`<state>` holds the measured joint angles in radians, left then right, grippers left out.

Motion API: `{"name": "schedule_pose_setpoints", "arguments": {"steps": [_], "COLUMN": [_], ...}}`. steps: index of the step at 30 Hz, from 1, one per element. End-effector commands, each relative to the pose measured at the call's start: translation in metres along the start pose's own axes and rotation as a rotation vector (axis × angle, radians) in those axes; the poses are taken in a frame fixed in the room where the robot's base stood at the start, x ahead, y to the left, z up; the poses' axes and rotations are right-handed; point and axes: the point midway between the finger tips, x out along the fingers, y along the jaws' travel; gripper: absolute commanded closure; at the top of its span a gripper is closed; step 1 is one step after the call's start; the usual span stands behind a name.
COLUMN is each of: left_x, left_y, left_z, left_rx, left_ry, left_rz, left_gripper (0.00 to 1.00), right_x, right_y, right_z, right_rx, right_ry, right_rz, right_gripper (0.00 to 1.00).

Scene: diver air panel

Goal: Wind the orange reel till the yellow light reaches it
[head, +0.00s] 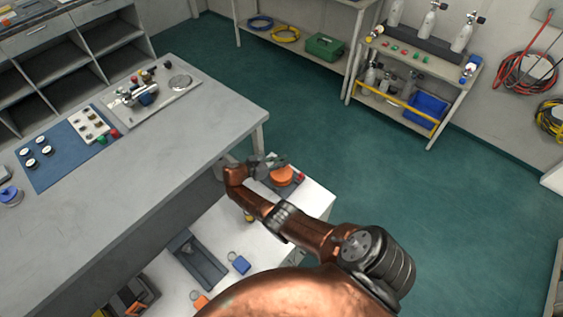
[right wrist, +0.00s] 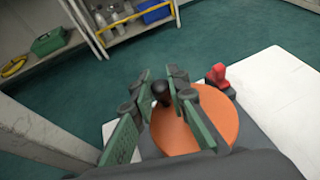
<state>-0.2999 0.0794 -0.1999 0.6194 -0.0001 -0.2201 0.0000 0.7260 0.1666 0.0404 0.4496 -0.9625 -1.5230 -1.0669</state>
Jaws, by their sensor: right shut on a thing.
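The orange reel (head: 283,178) sits on a dark base at the far end of the low white bench. In the right wrist view the reel (right wrist: 205,122) is a flat orange disc with a black crank knob (right wrist: 161,92) standing up near its far left edge. My right gripper (head: 275,163) is over the reel; in the wrist view its green-padded fingers (right wrist: 162,95) are shut on the knob from both sides. My arm and gripper cover part of the reel. A small yellow thing (head: 249,217) shows beside my arm; I cannot tell whether it is the yellow light. My left gripper is not in view.
A red knob or lever (right wrist: 217,77) stands beside the reel, close to the right finger. The white bench (head: 215,232) also carries a grey tray (head: 197,260) and a blue tagged block (head: 241,264). A tall grey workbench (head: 190,135) stands left. Green floor is clear to the right.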

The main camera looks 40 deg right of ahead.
Motion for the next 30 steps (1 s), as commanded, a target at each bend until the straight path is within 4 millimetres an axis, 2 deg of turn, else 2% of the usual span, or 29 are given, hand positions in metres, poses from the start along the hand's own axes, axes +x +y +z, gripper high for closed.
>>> {"name": "schedule_pose_setpoints", "arguments": {"steps": [10, 11, 18, 26, 30], "left_x": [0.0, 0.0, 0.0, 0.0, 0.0], "left_y": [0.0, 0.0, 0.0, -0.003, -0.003], "left_z": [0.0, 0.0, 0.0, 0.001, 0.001], "left_rx": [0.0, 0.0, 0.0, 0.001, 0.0], "left_ry": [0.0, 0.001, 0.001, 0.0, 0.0], "left_rz": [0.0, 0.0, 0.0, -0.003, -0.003], "left_gripper": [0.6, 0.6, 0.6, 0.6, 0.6], "right_x": [0.001, 0.001, 0.0, -0.001, -0.011], "right_y": [-0.002, -0.002, -0.001, 0.0, 0.0], "right_z": [-0.001, -0.001, -0.001, 0.0, -0.001], "right_rx": [-0.002, -0.002, -0.001, 0.0, 0.0], "right_ry": [0.002, 0.002, 0.001, 0.001, 0.001], "right_rz": [-0.006, -0.006, -0.004, -0.002, 0.0], "right_gripper": [1.0, 0.85, 0.68, 0.68, 0.68]}}
